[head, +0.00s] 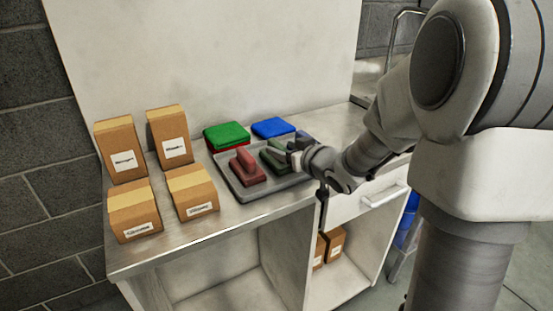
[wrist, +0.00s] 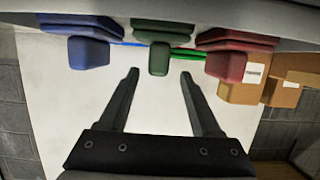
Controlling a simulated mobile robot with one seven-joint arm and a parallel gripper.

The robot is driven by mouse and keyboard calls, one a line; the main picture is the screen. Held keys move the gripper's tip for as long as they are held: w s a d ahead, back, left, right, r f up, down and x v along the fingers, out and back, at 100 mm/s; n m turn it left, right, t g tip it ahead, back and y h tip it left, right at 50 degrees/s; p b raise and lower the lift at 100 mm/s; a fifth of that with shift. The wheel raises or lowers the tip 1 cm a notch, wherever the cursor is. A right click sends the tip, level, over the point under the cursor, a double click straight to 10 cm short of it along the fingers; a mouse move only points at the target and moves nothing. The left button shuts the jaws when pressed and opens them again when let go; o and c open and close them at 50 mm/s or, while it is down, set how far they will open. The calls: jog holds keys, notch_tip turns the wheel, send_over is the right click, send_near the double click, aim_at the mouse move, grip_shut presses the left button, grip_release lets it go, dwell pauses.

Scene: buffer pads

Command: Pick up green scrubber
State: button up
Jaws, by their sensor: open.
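The green scrubber (head: 274,157) is a dark green block with a raised handle, lying on a grey tray (head: 262,190). In the wrist view the green scrubber (wrist: 160,50) sits ahead of my gripper, its handle lined up with the gap between the fingers. My gripper (wrist: 160,72) is open, with nothing between its fingers. In the head view my gripper (head: 279,153) is at the green scrubber and partly hides it.
A red scrubber (head: 246,167) lies left of the green one on the tray. A blue scrubber (wrist: 88,45) is on the other side. Green (head: 227,135) and blue (head: 272,128) pads lie behind the tray. Several cardboard boxes (head: 194,192) stand at the left.

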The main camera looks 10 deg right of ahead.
aim_at(282, 148)
jog(key=b+x, duration=0.1)
jog(key=x, duration=0.3)
jog(key=shift+w+d+f, duration=0.15)
jog(key=shift+f, duration=0.05)
grip_shut()
